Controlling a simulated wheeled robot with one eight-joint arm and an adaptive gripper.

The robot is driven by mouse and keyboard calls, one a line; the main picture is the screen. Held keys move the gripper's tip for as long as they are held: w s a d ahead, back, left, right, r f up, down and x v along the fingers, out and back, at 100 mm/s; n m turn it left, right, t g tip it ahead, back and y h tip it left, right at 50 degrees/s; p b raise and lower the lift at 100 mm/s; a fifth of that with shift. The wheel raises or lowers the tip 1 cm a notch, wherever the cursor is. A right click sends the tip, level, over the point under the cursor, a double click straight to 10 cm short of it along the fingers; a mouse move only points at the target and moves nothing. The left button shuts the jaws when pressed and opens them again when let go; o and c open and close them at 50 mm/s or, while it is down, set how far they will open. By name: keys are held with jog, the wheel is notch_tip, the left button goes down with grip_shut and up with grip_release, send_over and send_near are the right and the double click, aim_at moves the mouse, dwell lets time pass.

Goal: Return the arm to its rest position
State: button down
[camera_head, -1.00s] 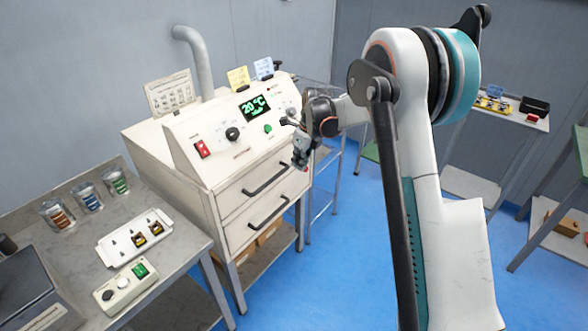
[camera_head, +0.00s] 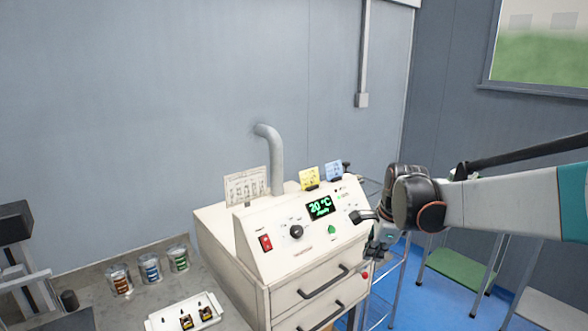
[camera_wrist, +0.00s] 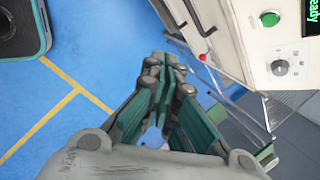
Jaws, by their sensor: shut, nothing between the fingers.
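My gripper (camera_head: 377,248) hangs in front of the right side of the white oven-like machine (camera_head: 232,232) in the head view. My arm (camera_head: 500,203) reaches in from the right edge. In the wrist view my gripper (camera_wrist: 166,68) has its fingers together, with nothing between them, above the blue floor (camera_wrist: 60,100). The machine's front (camera_wrist: 262,50) is to its right there. Its display (camera_head: 320,207) reads 20 °C and "Ready" in green.
The grey bench (camera_head: 92,270) at left holds several cups of coloured wire (camera_head: 150,268) and a white tray with small parts (camera_head: 160,319). A wire rack (camera_head: 392,282) stands just right of the machine. A green-topped stool (camera_head: 457,268) stands further right.

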jog(key=s+r+n+t+h, duration=0.1)
jog(key=s+r+n+t, duration=0.1)
jog(key=s+n, duration=1.7)
jog(key=s+a+t, duration=0.1)
jog(key=s, duration=0.9)
jog(key=shift+s+n+t, duration=0.2)
jog(key=shift+n+t, duration=0.2)
jog(key=shift+r, duration=0.15)
